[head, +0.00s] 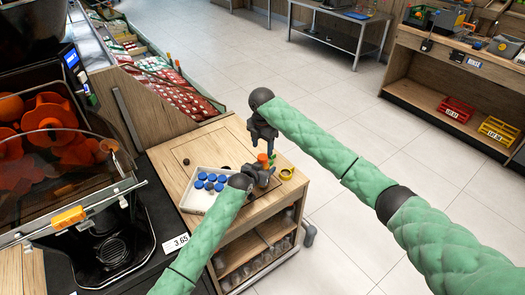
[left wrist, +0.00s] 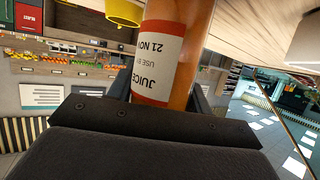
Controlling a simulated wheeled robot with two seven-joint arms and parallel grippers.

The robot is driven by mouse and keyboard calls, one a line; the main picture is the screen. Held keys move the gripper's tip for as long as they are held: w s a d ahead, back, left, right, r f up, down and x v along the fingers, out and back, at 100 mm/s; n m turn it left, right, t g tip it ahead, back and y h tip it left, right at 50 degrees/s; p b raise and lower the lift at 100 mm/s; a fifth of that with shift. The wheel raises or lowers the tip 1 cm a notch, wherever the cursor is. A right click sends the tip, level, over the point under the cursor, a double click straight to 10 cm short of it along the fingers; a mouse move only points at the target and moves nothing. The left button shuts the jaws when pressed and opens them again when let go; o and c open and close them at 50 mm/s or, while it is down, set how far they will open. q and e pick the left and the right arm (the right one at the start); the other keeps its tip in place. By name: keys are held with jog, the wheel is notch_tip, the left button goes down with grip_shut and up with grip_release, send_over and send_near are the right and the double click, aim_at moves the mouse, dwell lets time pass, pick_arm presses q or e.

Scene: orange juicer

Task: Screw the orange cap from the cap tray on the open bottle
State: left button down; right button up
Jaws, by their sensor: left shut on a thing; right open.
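The bottle (left wrist: 168,50), amber with a white and red juice label, stands between the fingers of my left gripper in the left wrist view. My left gripper (head: 263,174) is shut on it at the table's right side. In the head view a small orange part (head: 263,158) shows above that gripper; I cannot tell if it is bottle or cap. My right gripper (head: 266,149) is open just above it, pointing down. The white cap tray (head: 190,204) holds several blue caps (head: 209,181); I make out no orange cap in it. The bottle's mouth is too small to tell.
A yellow ring-shaped thing (head: 287,174) lies on the wooden table (head: 178,158), right of my left gripper. A small dark round spot (head: 186,161) is behind the tray. The juicer (head: 75,160) stands at left. Open floor lies to the right.

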aim_at(263, 156)
jog(key=shift+c, duration=0.4)
jog(key=shift+r+n, duration=1.1)
jog(key=shift+r, duration=0.65)
jog(key=shift+f, duration=4.05)
jog(key=c, duration=1)
jog(key=shift+m, duration=1.7)
